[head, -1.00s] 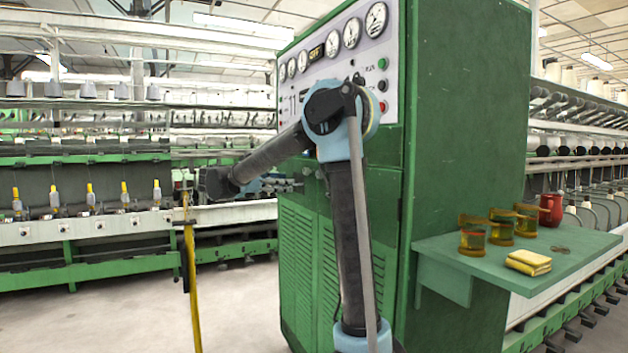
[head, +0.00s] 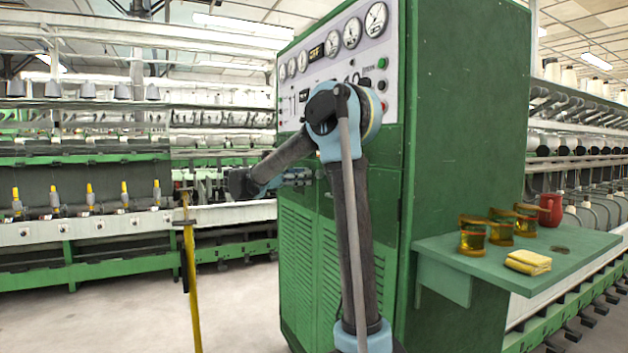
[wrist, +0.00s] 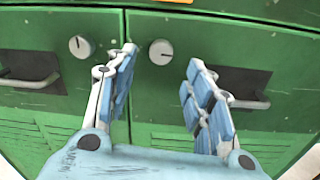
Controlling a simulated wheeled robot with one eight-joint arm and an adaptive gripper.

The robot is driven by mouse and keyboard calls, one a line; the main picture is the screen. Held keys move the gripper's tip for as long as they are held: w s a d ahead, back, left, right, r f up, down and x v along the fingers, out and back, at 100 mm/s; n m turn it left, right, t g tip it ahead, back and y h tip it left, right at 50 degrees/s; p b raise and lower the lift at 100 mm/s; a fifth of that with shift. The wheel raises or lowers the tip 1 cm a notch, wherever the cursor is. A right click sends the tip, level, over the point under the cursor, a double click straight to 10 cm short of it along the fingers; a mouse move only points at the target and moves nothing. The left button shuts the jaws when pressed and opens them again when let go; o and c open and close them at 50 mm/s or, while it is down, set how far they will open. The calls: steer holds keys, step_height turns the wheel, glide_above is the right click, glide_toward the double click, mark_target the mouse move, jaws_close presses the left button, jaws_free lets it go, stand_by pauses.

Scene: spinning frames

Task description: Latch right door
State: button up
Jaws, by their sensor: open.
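The green right door (wrist: 157,105) fills the middle and right of the wrist view, beside the left door (wrist: 50,118). Near its upper left corner is a round silver latch knob (wrist: 161,52) with a roughly level pointer mark. A dark recessed handle (wrist: 248,103) lies further right, partly behind my right finger. The left door has a similar knob (wrist: 81,46) and a handle (wrist: 30,80). My gripper (wrist: 163,60) is open and empty, its fingertips on either side of the right knob in the picture. I cannot tell whether they touch it. In the head view my gripper (head: 298,176) is by the cabinet front.
The green cabinet (head: 465,120) carries a gauge panel (head: 335,50) above the doors. A side shelf (head: 450,248) holds amber jars, a red mug (head: 550,210) and a yellow sponge (head: 528,262). A yellow-handled tool (head: 192,285) stands left of the cabinet. Floor there is clear.

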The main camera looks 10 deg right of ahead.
mark_target(317, 175)
steer(key=shift+x, duration=3.1)
jaws_close()
